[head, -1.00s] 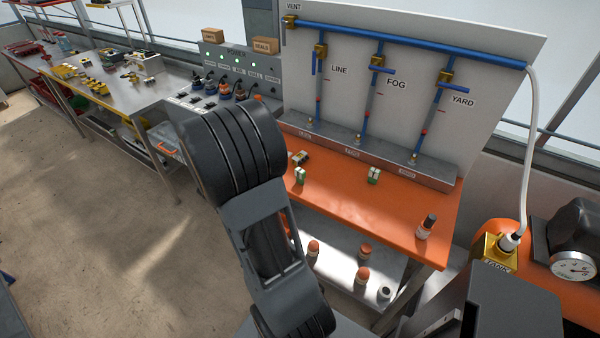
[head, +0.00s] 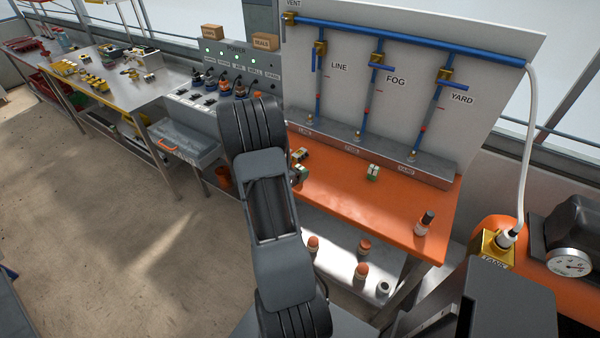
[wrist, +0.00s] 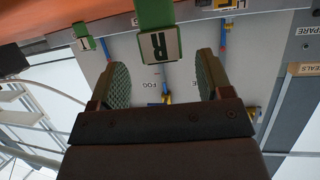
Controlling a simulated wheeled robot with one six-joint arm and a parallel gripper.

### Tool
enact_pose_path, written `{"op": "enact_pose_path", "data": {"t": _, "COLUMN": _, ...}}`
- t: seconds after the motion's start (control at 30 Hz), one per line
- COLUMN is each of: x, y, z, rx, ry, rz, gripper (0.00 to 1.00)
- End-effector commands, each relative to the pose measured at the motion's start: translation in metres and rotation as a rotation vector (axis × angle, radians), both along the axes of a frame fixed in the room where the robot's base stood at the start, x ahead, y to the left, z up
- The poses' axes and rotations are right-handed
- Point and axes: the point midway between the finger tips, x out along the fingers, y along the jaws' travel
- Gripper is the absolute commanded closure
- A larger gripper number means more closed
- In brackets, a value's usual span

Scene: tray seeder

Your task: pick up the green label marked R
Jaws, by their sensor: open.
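No contact with either pad is clear. In the head view a green label (head: 300,173), apparently this one, is on the orange bench top beside my arm, partly hidden. My gripper is hidden behind my arm there.
Another green label (head: 373,172) is on the orange bench (head: 400,205); it also shows in the wrist view (wrist: 85,42). A yellow label (wrist: 222,6) is close on the other side. A small bottle (head: 424,222) stands at right. The pipe panel (head: 480,120) rises behind.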

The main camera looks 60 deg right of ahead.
Motion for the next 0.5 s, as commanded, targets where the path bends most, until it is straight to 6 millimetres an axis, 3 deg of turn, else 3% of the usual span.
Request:
{"op": "enact_pose_path", "data": {"t": 0.3, "x": -0.004, "y": -0.034, "z": -0.019, "rx": 0.000, "ry": 0.000, "rz": -0.002, "gripper": 0.28}}
{"op": "enact_pose_path", "data": {"t": 0.5, "x": -0.005, "y": -0.044, "z": -0.024, "rx": 0.000, "ry": 0.000, "rz": 0.001, "gripper": 0.28}}
